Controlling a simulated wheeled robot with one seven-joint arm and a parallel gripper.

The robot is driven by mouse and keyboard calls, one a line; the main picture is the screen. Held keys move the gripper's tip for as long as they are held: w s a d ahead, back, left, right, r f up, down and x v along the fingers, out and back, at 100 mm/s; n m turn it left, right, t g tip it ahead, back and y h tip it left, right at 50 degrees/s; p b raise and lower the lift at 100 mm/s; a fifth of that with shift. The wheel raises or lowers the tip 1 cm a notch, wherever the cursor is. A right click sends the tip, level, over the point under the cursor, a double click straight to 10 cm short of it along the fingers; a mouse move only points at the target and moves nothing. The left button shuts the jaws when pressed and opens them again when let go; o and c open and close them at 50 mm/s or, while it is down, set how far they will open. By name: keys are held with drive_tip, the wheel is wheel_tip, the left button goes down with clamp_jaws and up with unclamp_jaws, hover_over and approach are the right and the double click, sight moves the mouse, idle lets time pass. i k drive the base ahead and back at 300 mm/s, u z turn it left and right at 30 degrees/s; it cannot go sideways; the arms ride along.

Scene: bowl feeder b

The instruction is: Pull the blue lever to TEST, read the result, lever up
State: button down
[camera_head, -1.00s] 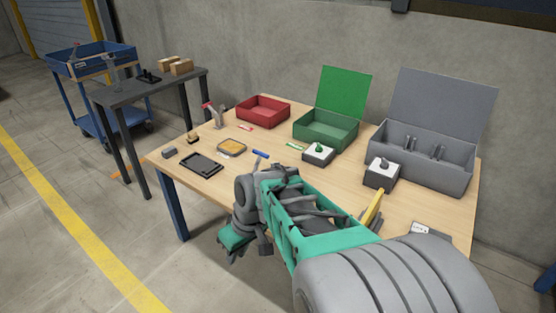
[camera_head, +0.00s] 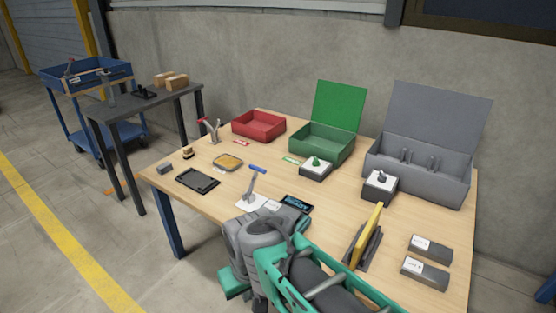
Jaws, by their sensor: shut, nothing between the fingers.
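The blue lever (camera_head: 257,169) is a blue handle on a grey post that leans slightly, rising from a white base plate (camera_head: 250,202) near the table's front edge. A small dark display (camera_head: 296,203) with cyan characters lies to its right; I cannot read them. A pale label sits between them, partly behind my arm. My gripper (camera_head: 236,284) shows low at the table's front edge, below and in front of the lever and apart from it. It is shut and empty; its fingertips are mostly hidden.
The wooden table (camera_head: 330,225) also bears a red-handled clamp (camera_head: 209,129), a red bin (camera_head: 259,124), a green box (camera_head: 322,142), a grey box (camera_head: 418,182), a black tray (camera_head: 197,180) and a yellow-edged stand (camera_head: 366,238). Two labelled dark blocks (camera_head: 428,260) lie at right.

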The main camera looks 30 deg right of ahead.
sight(257, 169)
drive_tip(key=z, duration=0.1)
drive_tip(key=i, duration=1)
drive_tip(key=u, duration=0.8)
